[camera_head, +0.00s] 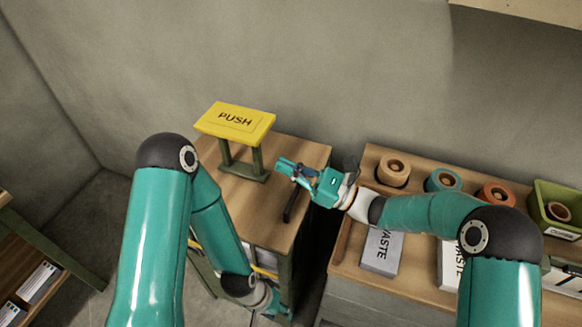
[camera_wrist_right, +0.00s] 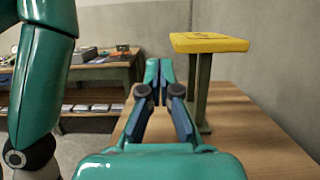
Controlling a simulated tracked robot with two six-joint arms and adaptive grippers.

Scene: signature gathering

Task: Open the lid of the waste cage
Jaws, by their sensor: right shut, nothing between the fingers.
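A cabinet with a wooden top (camera_head: 225,187) and dark green frame stands in the middle of the head view; I take it to be the waste cage. Its top looks flat and closed. A black bar-like handle (camera_head: 291,208) lies near the top's right edge. A yellow PUSH plate (camera_head: 235,122) stands on two posts at its back; it also shows in the wrist view (camera_wrist_right: 208,43). My right gripper (camera_head: 282,166) is shut and empty above the top, right of the posts and beyond the handle. My left gripper (camera_head: 277,308) is low by the cabinet's front; its fingers are unclear.
A wooden counter (camera_head: 346,255) on the right carries several round rolls (camera_head: 394,172), WASTE-marked boxes (camera_head: 381,252) and a green bin (camera_head: 556,205). A narrow dark gap separates it from the cabinet. A shelf (camera_head: 30,262) with white items stands at lower left. Walls close the back.

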